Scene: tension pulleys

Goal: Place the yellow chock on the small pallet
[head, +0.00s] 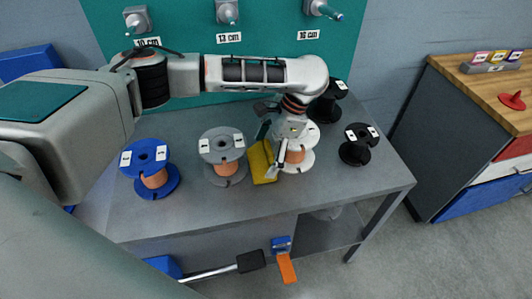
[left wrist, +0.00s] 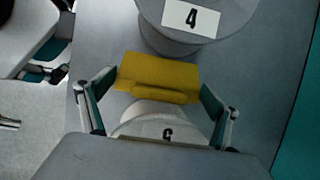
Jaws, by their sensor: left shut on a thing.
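The yellow chock (head: 262,165) is between the grey spool and the white spool at the bench. My left gripper (head: 270,150) reaches down from above and is shut on it. In the left wrist view the yellow chock (left wrist: 155,72) lies across between the two fingers of the left gripper (left wrist: 158,95). I cannot tell whether the chock touches the bench. I cannot make out a small pallet in either view. My right gripper is not in view.
A grey bench (head: 200,213) carries a blue spool (head: 142,156), a grey spool (head: 217,145), a white spool (head: 305,160) and black spools (head: 355,150). The white spool is close beside the gripper. A wooden-topped cabinet (head: 500,95) stands right. Grey floor lies between.

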